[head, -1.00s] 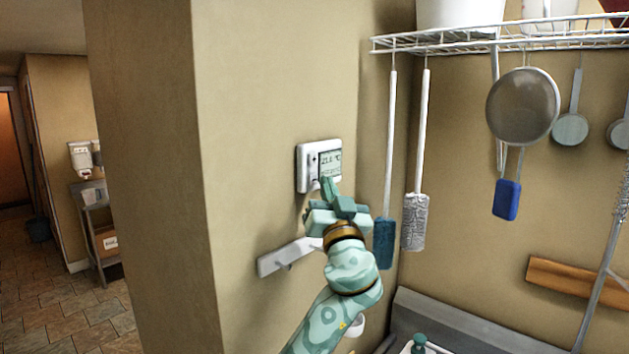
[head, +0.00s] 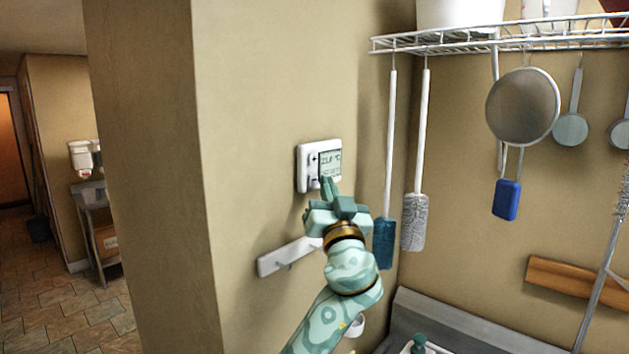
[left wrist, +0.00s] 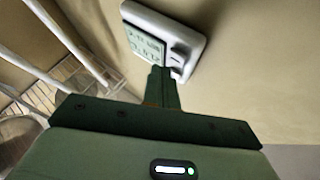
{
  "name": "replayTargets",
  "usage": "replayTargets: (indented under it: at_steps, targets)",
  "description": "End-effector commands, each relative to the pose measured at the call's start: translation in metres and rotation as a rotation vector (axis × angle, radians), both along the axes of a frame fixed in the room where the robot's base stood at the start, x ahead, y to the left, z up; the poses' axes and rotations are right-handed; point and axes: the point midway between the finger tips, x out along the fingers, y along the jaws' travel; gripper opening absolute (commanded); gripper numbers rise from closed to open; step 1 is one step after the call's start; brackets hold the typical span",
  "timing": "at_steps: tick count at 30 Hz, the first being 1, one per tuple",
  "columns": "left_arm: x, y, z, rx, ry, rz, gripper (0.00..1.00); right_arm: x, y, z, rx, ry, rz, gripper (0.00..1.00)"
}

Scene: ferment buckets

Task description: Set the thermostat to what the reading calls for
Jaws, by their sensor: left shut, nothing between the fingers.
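The thermostat (head: 304,168) is a white box on the beige wall, with a column of buttons to the left of its grey display (head: 330,161). The display shows a number starting with 2 and a °C sign; smaller text below is too blurred to read. My left gripper (head: 328,186) is shut and empty, its fingertips at the lower part of the thermostat. In the left wrist view the shut fingertips (left wrist: 160,72) overlap the edge of the thermostat (left wrist: 192,28) near its buttons. I cannot tell whether they touch. My right gripper is not in view.
A white wall rack (head: 285,257) is fixed below the thermostat, behind my left arm. Two long brushes (head: 414,222) hang to the right from a wire shelf (head: 500,42). The wall above the thermostat is clear.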

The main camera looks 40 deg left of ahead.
Motion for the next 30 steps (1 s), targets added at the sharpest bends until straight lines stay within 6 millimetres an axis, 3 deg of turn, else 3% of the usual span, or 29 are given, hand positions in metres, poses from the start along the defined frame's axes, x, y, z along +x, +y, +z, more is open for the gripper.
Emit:
replayTargets:
  at_steps: [30]
  targets:
    - [0.001, 0.012, 0.0, 0.0, 0.0, 0.001, 0.0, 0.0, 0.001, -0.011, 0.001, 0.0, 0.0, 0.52]
